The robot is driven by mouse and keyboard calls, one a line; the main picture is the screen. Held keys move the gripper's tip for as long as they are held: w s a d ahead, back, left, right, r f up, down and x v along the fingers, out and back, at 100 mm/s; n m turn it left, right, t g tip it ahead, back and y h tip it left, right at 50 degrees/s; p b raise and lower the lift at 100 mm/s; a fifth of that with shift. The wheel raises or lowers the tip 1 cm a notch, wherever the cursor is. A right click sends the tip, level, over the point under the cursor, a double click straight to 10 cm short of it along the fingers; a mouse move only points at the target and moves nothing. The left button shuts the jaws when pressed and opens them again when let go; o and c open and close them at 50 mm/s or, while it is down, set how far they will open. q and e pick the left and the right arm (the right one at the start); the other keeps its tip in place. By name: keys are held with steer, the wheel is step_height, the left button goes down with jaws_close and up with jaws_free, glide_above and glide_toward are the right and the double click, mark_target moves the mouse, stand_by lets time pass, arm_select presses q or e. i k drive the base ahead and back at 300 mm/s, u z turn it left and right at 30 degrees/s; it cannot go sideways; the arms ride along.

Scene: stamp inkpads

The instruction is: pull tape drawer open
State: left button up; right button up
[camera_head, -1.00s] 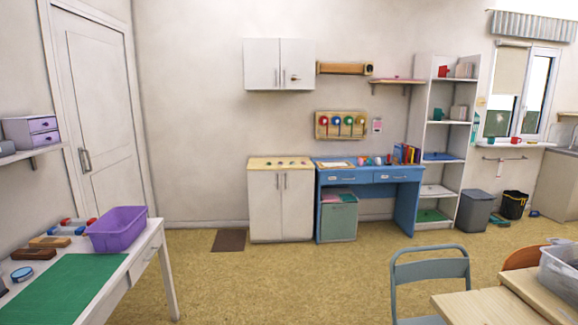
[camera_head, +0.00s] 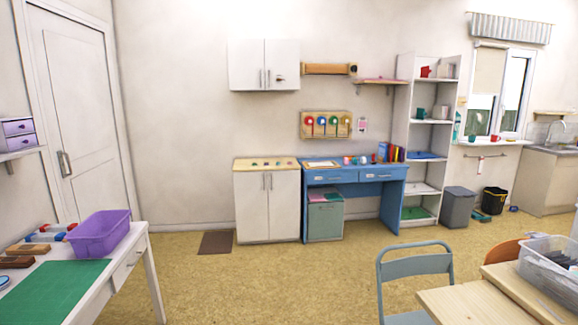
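A blue desk (camera_head: 398,200) stands against the back wall. It has two drawers side by side under its top, a left drawer (camera_head: 312,179) and a right drawer (camera_head: 388,174), both shut. Small pale labels show on their fronts, too small to read. A white table (camera_head: 143,245) at the left has a shut drawer (camera_head: 122,271) in its end. A small purple drawer unit (camera_head: 17,128) sits on the left wall shelf. I cannot tell which drawer is the tape drawer. Neither gripper is in view.
A white cabinet (camera_head: 252,205) stands left of the desk and a tall white shelf (camera_head: 409,125) right of it. A grey-blue chair (camera_head: 415,264) and wooden table (camera_head: 465,305) fill the front right. A purple bin (camera_head: 98,236) is on the white table. The middle floor is clear.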

mark_target(345, 176)
steer(key=u, duration=0.1)
steer(key=i, duration=2.8)
steer(key=z, duration=0.85)
steer(key=i, duration=2.15)
steer(key=z, duration=0.8)
